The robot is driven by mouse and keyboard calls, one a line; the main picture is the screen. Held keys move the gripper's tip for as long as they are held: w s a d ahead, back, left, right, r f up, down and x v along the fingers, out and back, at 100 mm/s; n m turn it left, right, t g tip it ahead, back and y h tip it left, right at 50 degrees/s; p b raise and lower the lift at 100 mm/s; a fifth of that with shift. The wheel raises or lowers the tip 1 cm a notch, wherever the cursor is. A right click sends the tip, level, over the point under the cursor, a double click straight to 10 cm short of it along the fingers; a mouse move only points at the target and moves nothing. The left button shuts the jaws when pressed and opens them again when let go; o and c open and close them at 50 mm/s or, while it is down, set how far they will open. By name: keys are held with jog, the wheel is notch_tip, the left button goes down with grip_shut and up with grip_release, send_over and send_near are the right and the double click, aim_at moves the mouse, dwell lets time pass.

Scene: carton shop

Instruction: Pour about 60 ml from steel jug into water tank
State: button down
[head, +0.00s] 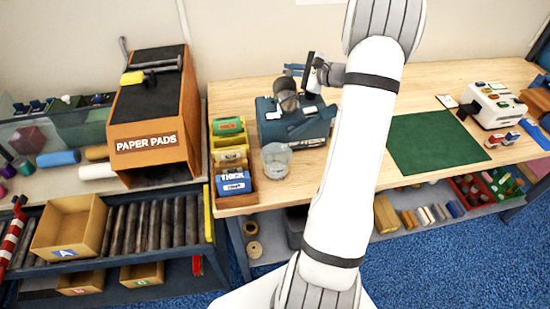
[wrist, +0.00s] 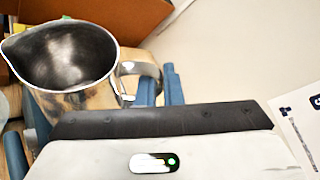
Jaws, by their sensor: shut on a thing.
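The steel jug (head: 287,100) is over the blue-teal tape machine (head: 315,128) on the wooden bench. In the wrist view the jug (wrist: 75,95) shows its open mouth, its spout to the left and its handle to the right. The jug's inside looks grey with a pale patch; I cannot tell the water level or see a stream. I cannot clearly pick out the water tank; blue machine parts show below the jug in the wrist view.
A clear glass vessel (head: 276,162) stands at the bench front, before the machine. A box of coloured packs (head: 231,160) is left of it, beside the orange paper pads stand (head: 150,135). A green mat (head: 435,140) lies bare to the right. The wall is close behind.

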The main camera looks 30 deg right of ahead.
aim_at(289, 76)
jog(key=shift+s+a+r+n+t+b, duration=0.5)
jog(key=shift+s+a+r+n+b, duration=0.15)
jog(key=shift+s+a+r+n, duration=0.2)
jog(key=shift+s+a+n+t+b, duration=0.35)
jog(key=shift+s+n+b, duration=0.1)
jog(key=shift+b, duration=0.45)
jog(key=shift+s+a+r+n+t+b, duration=0.1)
jog(key=shift+s+a+n+t+b, duration=0.55)
jog(key=shift+n+b, duration=0.8)
jog(key=shift+s+a, duration=0.1)
jog(key=shift+s, duration=0.1)
jog(key=shift+s+a+f+n+t+y+b, duration=0.25)
jog(key=shift+s+a+n+b, duration=0.4)
jog(key=shift+n+b, duration=0.55)
jog(key=shift+s+b, duration=0.2)
jog(key=shift+b, duration=0.45)
